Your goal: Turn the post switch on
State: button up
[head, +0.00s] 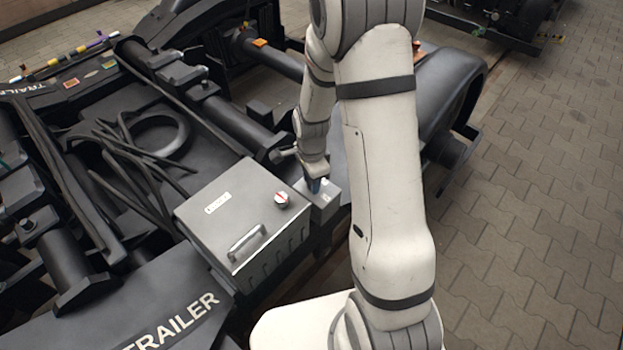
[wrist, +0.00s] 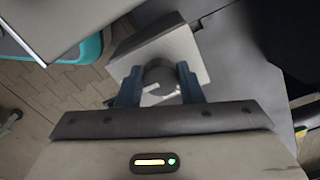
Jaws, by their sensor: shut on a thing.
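The post switch is a small grey box (head: 326,204) beside the right corner of the larger grey cabinet. In the wrist view its pale face (wrist: 186,46) lies straight ahead, with a round grey knob (wrist: 160,80) on it. My gripper (head: 313,186) reaches down to this box from above. In the wrist view its two blue-grey fingers (wrist: 159,72) stand on either side of the knob and are shut on it. The knob's pointer and any on or off marks cannot be read. In the head view my fingers hide most of the knob.
The grey cabinet (head: 232,218) has a handle (head: 247,243) and a separate red and white rotary knob (head: 281,199) on its lid. Dark bogie frames marked TRAILER (head: 172,325) and loose cables (head: 125,160) lie to the left. Paved floor (head: 540,220) is free at the right.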

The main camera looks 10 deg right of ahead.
dwell(0.5)
jog(key=o, duration=1)
jog(key=shift+c, duration=0.2)
jog(key=shift+r+p, duration=0.75)
jog(key=shift+r, duration=3.2)
jog(key=s+r+n+t+p, duration=0.1)
jog(key=s+r+n+p, duration=0.3)
jog(key=r, duration=0.6)
jog(key=s+r+n+p, duration=0.4)
jog(key=s+r+n, duration=0.2)
jog(key=r, duration=0.4)
jog(key=s+d+r+n+t+p, duration=0.1)
jog(key=s+r+n+p, duration=0.3)
jog(key=s+r, duration=0.3)
notch_tip(320, 180, up, 3)
jog(key=shift+s+r+n+t+p, duration=0.1)
jog(key=shift+s+n+t+p, duration=0.25)
jog(key=shift+n, duration=0.55)
